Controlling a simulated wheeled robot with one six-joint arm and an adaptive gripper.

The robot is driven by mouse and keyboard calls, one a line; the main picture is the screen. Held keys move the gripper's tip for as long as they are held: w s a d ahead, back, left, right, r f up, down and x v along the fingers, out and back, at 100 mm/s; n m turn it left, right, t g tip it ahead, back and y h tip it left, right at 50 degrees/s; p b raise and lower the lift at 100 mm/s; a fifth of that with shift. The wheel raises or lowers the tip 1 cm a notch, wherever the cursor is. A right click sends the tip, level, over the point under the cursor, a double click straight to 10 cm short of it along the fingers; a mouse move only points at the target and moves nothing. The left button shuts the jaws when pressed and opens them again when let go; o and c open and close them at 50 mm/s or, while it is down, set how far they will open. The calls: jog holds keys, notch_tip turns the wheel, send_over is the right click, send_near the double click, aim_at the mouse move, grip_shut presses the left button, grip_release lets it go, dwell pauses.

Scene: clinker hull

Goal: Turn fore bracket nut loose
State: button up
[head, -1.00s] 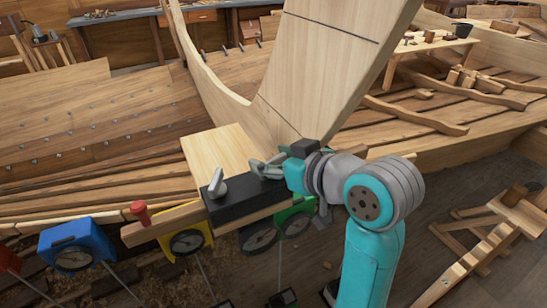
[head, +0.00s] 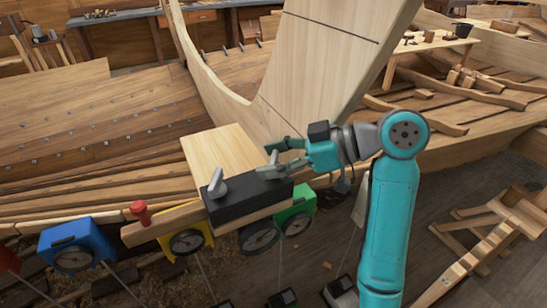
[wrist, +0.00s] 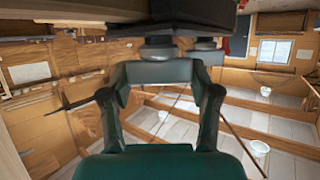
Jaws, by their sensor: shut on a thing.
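A black bracket (head: 245,203) lies on a wooden bar in front of a pale wooden board, and carries two grey lever-handled nuts. The left nut (head: 216,184) stands free with its handle tilted up. The right nut (head: 273,170) is at my gripper (head: 272,157), whose teal fingers reach in from the right and are shut on it. In the wrist view, my fingers close on a grey-green handle (wrist: 158,73) under the dark bracket (wrist: 190,15). The other nut's round base (wrist: 206,44) shows behind. I cannot tell by label which nut is fore.
Blue (head: 76,245), yellow (head: 187,241) and green (head: 297,212) dial boxes stand at the front edge. A red knob (head: 140,211) sits on the bar's left end. The tall stem timber (head: 325,70) rises behind my gripper. A wooden trestle (head: 490,235) stands at right on open floor.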

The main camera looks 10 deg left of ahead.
jog(key=shift+n+g, duration=0.4)
jog(key=shift+g, duration=0.1)
jog(key=o, duration=1.2)
jog(key=shift+c, duration=0.2)
jog(key=shift+d, duration=0.1)
jog(key=v, duration=1.1)
jog(key=shift+d, duration=0.4)
jog(key=shift+r, duration=0.1)
